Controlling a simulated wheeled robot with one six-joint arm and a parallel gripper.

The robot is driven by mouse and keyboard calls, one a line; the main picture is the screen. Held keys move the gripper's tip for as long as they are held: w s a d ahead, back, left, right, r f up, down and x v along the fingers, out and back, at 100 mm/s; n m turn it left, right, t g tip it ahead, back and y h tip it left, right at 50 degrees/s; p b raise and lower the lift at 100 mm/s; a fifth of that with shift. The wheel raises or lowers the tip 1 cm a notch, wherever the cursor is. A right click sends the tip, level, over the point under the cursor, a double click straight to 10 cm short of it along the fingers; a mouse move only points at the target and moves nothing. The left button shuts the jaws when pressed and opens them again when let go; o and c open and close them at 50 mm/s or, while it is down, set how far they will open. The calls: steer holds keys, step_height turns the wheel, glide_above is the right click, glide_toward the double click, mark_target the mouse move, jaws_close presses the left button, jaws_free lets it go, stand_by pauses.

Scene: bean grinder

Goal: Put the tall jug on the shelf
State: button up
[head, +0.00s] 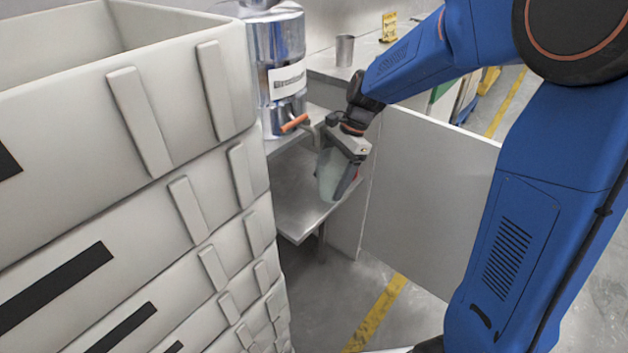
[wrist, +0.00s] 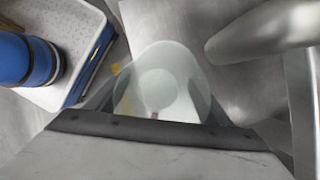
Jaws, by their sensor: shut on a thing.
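A translucent, pale greenish jug (head: 329,172) is held in my gripper (head: 341,180), whose fingers lie on either side of it. In the wrist view I look down into the jug's round mouth (wrist: 158,62), with my gripper (wrist: 158,108) shut around it. The metal shelf (head: 297,196) is a low steel surface under the counter, and the jug appears over its right part. I cannot tell whether the jug's base touches the shelf. The fingers partly hide the jug.
Stacked white crates (head: 150,150) fill the left side. A metal cup (head: 345,50) stands on the counter. A white panel (head: 430,180) stands to the right.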

steer(key=a, duration=0.4)
steer(key=shift+w+a, duration=0.1)
steer(key=shift+w, duration=0.1)
steer(key=shift+a+f, duration=0.1)
steer(key=shift+f, duration=0.2)
steer(key=shift+f, duration=0.1)
steer(key=o, duration=0.8)
